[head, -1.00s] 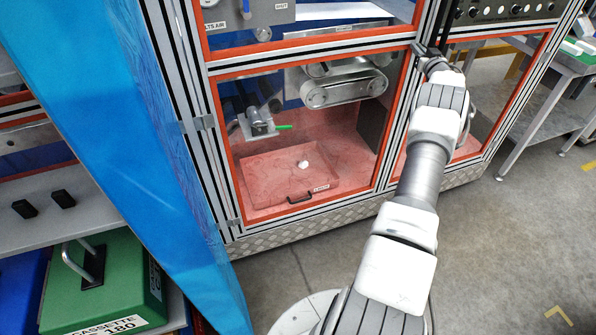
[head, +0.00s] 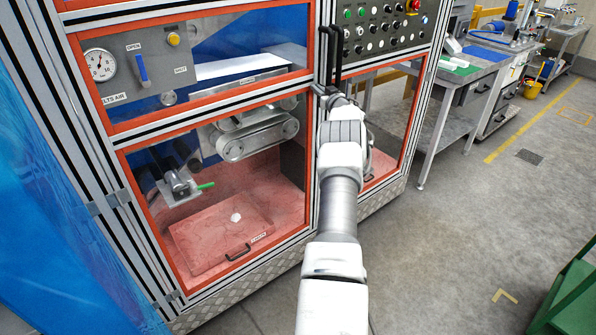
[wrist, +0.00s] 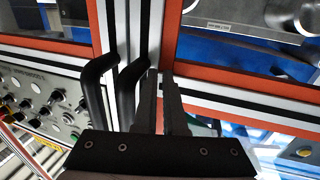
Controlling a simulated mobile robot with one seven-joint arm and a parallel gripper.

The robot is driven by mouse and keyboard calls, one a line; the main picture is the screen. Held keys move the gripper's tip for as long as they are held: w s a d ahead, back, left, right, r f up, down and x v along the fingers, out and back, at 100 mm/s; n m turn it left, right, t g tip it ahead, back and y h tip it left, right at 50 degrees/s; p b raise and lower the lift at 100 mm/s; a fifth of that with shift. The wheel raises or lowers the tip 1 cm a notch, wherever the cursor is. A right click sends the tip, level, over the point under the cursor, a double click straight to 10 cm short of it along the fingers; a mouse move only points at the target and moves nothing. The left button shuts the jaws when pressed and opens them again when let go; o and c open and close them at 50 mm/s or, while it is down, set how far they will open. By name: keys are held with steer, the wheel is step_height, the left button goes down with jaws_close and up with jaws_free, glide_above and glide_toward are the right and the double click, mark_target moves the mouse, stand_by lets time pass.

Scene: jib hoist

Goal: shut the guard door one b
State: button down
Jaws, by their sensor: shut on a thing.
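Two black upright bar handles stand side by side at the meeting edges of the orange-framed guard doors, a left one (head: 323,52) and a right one (head: 338,62). The left door (head: 122,165) and the right door (head: 408,112) look flush with the cabinet; a small gap cannot be ruled out. My gripper (head: 326,91) is at the lower ends of the handles. In the wrist view its two black fingers (wrist: 162,85) are close together beside the nearer handle (wrist: 128,90).
A button panel (head: 385,28) is right of the handles. Inside the left door are a pink tray (head: 205,245) and a conveyor (head: 258,135). A blue sheet (head: 60,270) hangs at left. A grey table (head: 455,80) stands at right. The floor at right is largely clear.

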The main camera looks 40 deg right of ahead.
steer(key=shift+w+a+r, duration=0.25)
steer(key=shift+w+r, duration=0.15)
steer(key=shift+r, duration=0.1)
steer(key=shift+w+a+r, duration=0.25)
steer(key=shift+w+r, duration=0.1)
steer(key=shift+r, duration=0.15)
steer(key=shift+s+a+f, duration=0.1)
steer(key=shift+s+f, duration=0.4)
steer(key=shift+f, duration=0.1)
steer(key=d+b+v, duration=0.1)
steer(key=v, duration=1.6)
steer(key=shift+s+f, duration=0.35)
steer(key=shift+s, duration=0.05)
